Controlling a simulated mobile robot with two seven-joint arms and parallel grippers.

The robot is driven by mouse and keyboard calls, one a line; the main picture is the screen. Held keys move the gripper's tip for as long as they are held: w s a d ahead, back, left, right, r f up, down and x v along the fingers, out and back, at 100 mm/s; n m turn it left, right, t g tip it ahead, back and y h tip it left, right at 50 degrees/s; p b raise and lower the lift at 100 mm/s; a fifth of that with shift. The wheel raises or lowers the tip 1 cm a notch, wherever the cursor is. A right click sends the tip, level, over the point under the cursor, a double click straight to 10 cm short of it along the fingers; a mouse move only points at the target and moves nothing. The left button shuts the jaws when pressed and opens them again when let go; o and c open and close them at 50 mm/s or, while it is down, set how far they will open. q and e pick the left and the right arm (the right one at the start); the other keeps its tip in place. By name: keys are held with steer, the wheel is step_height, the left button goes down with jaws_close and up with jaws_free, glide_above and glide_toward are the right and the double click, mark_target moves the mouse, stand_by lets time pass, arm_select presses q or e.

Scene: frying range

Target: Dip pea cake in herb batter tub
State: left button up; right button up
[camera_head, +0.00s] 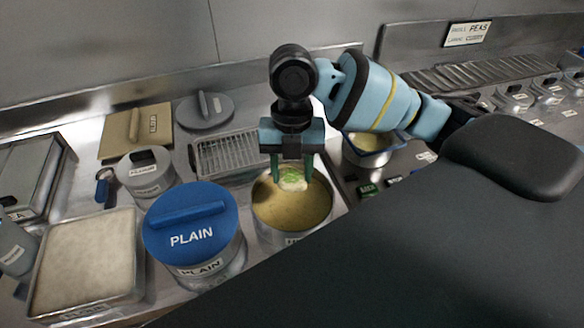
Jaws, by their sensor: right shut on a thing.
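The pea cake (292,178) is a small pale piece with green on top. My right gripper (292,182) is shut on it, with a fingertip on each side. The gripper points down over an open round metal tub of yellowish batter (300,212). The cake shows against the batter near the tub's back rim; I cannot tell whether it touches the batter. The tub's label is too cut off to read. A second container with pale yellow-green contents (368,150) stands behind to the right, partly hidden by my right arm. My left gripper is not in view.
A tub with a blue lid marked PLAIN (190,225) stands close left of the open tub. A wire rack tray (225,155) lies behind. A tray of pale crumbs or flour (85,260) is at front left. A grey lid (205,110) lies at the back.

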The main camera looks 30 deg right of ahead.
mark_target(292, 177)
steer(key=shift+r, duration=1.55)
